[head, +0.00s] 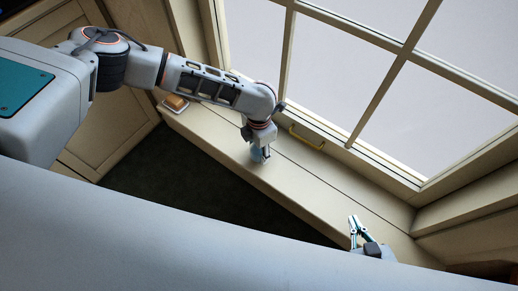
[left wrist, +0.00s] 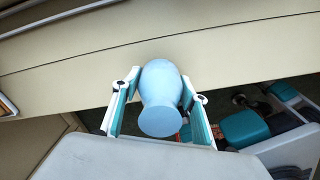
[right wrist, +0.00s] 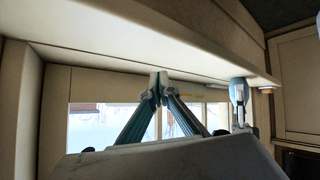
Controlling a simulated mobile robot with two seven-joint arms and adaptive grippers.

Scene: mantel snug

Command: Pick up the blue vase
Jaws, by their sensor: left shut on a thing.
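The blue vase (left wrist: 160,88) is light blue with a rounded body and a flat round end facing the left wrist camera. My left gripper (head: 262,154) is shut on it, with one finger on each side of its body. In the head view the vase (head: 256,153) is small and partly hidden by the gripper, over the pale window ledge. The right wrist view also shows the vase (right wrist: 239,91) close to the ledge; I cannot tell whether it touches. My right gripper (head: 353,231) is empty, apart from the vase, and its fingertips meet in the right wrist view (right wrist: 160,82).
The pale ledge (head: 345,205) runs below a large window. A yellow handle-like bar (head: 307,138) lies right of the left gripper. A small tray (head: 184,110) with an orange-brown block (head: 175,102) is at the ledge's left end. Dark floor lies in front.

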